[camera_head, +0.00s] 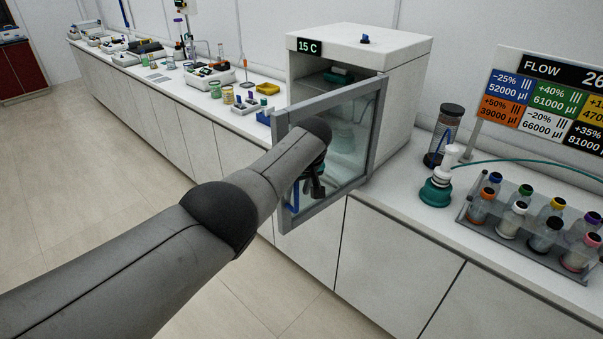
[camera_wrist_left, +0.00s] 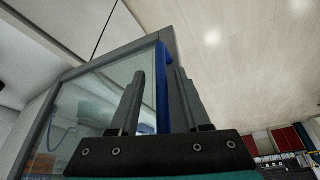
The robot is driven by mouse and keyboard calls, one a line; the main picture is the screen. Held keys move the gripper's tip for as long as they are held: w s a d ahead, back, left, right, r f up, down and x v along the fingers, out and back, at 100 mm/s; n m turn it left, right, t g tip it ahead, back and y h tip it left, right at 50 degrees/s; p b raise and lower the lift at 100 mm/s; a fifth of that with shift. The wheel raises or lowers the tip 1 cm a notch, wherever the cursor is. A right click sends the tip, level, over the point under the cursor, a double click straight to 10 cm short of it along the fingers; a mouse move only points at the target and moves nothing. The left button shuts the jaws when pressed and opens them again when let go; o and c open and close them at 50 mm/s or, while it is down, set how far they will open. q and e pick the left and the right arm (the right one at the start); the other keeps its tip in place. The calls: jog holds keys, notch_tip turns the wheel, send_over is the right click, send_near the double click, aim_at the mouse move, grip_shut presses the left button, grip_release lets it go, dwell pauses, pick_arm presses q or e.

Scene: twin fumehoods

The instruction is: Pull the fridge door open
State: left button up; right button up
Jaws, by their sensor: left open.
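The fridge (camera_head: 405,50) is a white box with a "15 C" display, standing on the counter. Its glass door (camera_head: 375,130) has a grey frame and stands partly open, swung out over the counter's front edge. The blue handle (camera_head: 294,197) is near the door's free edge; it also shows in the left wrist view (camera_wrist_left: 163,85). My left gripper (camera_head: 314,190) is at the door by the handle, partly hidden by my arm. In the left wrist view its fingers (camera_wrist_left: 160,88) are spread, with the handle showing between them. Contact cannot be told. My right gripper is not in view.
To the right on the counter are a bottle rack (camera_head: 530,225), a green-and-white bottle (camera_head: 437,190), a dark-capped cylinder (camera_head: 446,132) and a FLOW sign (camera_head: 545,95). Several lab items crowd the counter on the left. The floor (camera_head: 90,170) in front is clear.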

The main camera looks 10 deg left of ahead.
pick_arm(q)
jog(key=shift+s+r, duration=0.1)
jog(key=shift+r, duration=0.3)
jog(key=p+v, duration=0.2)
jog(key=v, duration=1.2)
jog(key=shift+s+d, duration=0.1)
